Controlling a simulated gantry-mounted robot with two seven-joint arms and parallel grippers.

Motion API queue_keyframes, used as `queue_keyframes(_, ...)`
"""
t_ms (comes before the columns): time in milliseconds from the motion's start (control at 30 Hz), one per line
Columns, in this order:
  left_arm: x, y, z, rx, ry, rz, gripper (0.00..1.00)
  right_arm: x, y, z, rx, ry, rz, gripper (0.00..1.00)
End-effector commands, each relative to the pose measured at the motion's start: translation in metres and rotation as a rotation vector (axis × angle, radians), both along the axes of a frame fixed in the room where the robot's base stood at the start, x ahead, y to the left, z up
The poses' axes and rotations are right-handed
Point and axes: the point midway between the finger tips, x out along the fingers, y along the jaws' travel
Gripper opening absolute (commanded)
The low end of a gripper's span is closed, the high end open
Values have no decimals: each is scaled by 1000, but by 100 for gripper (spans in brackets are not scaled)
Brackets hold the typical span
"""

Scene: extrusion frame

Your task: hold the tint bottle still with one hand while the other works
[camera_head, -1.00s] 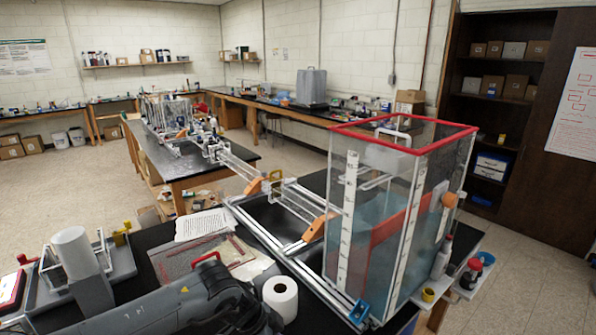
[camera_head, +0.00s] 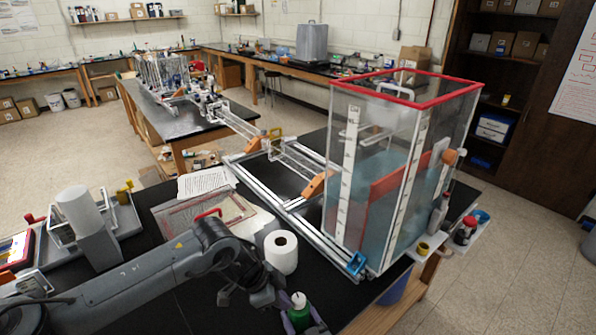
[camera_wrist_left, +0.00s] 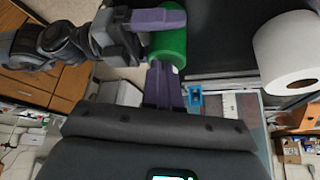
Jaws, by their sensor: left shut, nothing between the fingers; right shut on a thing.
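The green tint bottle (camera_head: 299,314) with a pale cap stands at the bottom edge of the head view, its lower part cut off. Purple fingers show on either side of it. In the left wrist view the green bottle (camera_wrist_left: 167,45) is gripped by the purple-fingered right gripper (camera_wrist_left: 160,21), whose arm comes in from the left. My left gripper (camera_wrist_left: 163,75) is shut and empty, its fingertips close beside the bottle's near end. I cannot tell whether they touch it.
A paper roll (camera_head: 281,251) stands on the black bench behind the bottle. A red-rimmed water tank (camera_head: 400,170) stands to the right on a rail frame. A tray (camera_head: 190,215) with a red handle lies further back. Small bottles (camera_head: 466,230) sit at the tank's right.

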Motion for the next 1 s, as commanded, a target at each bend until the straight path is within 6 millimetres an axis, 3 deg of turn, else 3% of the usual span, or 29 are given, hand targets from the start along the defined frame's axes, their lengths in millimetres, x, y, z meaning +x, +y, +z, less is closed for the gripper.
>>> queue_keyframes(467, -3, 6, 3, -3, -1, -2, 0, -1, 2, 0, 0, 1, 5, 29)
queue_keyframes(1000, -3, 6, 55, -2, -2, 0, 0, 0, 0, -1, 0, 1, 1, 29)
